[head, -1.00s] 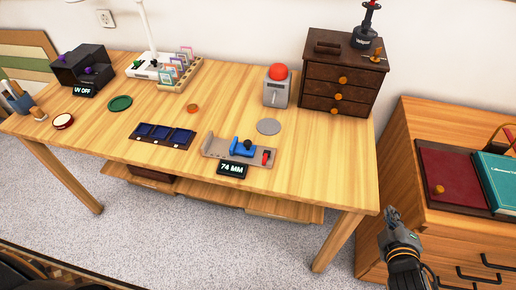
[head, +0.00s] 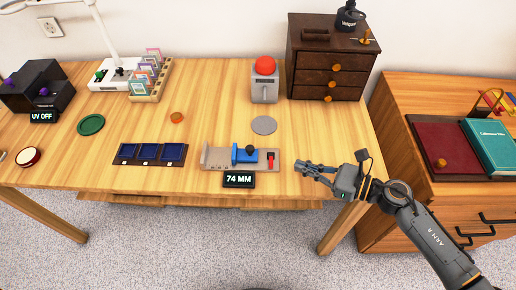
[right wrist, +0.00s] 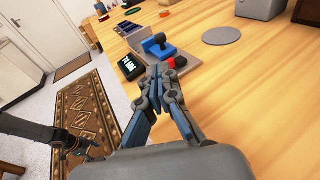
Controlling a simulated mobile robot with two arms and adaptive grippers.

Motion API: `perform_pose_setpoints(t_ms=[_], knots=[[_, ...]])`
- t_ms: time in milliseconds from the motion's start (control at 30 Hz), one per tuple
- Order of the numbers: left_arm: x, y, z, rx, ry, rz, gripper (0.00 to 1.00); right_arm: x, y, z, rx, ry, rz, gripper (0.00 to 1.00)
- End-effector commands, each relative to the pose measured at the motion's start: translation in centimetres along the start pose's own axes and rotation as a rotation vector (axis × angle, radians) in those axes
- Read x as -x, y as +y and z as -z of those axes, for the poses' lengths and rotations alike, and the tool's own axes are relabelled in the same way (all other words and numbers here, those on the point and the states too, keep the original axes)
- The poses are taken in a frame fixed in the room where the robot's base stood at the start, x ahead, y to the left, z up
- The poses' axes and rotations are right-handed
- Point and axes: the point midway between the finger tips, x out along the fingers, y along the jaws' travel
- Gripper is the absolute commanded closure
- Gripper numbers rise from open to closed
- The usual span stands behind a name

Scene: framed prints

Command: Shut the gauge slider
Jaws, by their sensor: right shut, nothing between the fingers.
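The gauge (head: 218,158) lies near the table's front edge, a grey base with an upright wall at its left end. Its blue slider (head: 246,155) with a dark knob (head: 250,149) stands right of the middle, with a gap to that wall. A red part (head: 270,158) sits at the right end. The display (head: 238,179) in front reads 74 MM. My right gripper (head: 298,168) is shut and empty, just right of the gauge, apart from it in the head view. In the right wrist view the fingertips (right wrist: 165,70) point towards the red part and slider (right wrist: 156,45).
A dark tray with blue panels (head: 118,157) lies left of the gauge. A grey disc (head: 264,125) lies behind it, and a grey box with a red button (head: 265,65) stands farther back. A dark drawer cabinet (head: 310,62) stands at the back right. The table's right front is clear.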

Motion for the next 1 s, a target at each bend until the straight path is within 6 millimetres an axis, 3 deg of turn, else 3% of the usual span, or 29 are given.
perform_pose_setpoints(t_ms=[100, 200, 500, 700, 1000], knots=[[1.1, 2.5, -0.6, 0.0, -0.008, -0.03, 0.29, -2.5, -0.1, -0.6, -0.003, -0.007, 0.001, 1.0], [1.7, 3.2, -0.7, -0.002, -0.011, -0.039, 0.29, -4.8, 0.0, -0.6, -0.004, -0.008, 0.001, 1.0], [2.9, 0.7, -0.3, -0.004, -0.008, -0.009, 0.29, -10.3, 0.0, -0.5, -0.005, -0.005, 0.002, 1.0], [3.1, 0.4, -0.1, -0.001, -0.006, -0.006, 0.29, -11.9, 0.0, -0.3, -0.005, -0.003, 0.002, 1.0], [3.0, 1.3, 0.1, 0.002, -0.004, -0.016, 0.29, -12.0, 0.0, -0.1, -0.005, -0.003, 0.002, 1.0]])
